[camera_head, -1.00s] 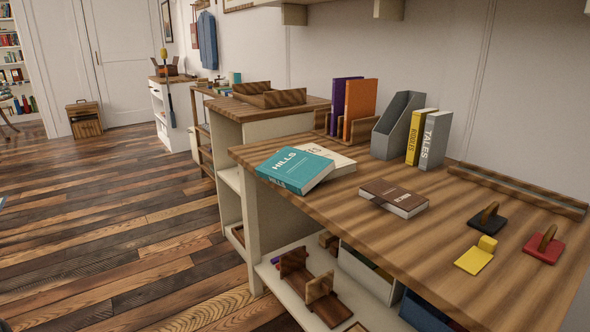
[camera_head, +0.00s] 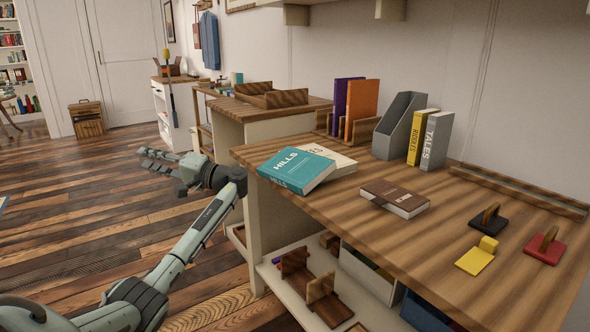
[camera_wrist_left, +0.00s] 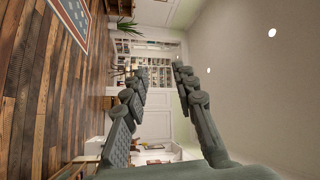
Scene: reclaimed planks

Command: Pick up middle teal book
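The teal book (camera_head: 296,170), titled HILLS, lies flat at the left end of the wooden worktop. It rests partly over a cream book (camera_head: 334,158), and its left corner is at the worktop's edge. My left gripper (camera_head: 148,158) is left of the teal book, over the floor and apart from it, pointing left. In the left wrist view its two fingers (camera_wrist_left: 160,80) are spread with nothing between them. The teal book is not in the left wrist view. My right gripper is not in view.
A brown book (camera_head: 394,197) lies on the worktop (camera_head: 330,210). Behind stand purple and orange books (camera_head: 361,105), a grey file holder (camera_head: 398,126), and yellow and grey books (camera_head: 435,140). Yellow, black and red handled pieces (camera_head: 545,246) lie at right. Open floor is at left.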

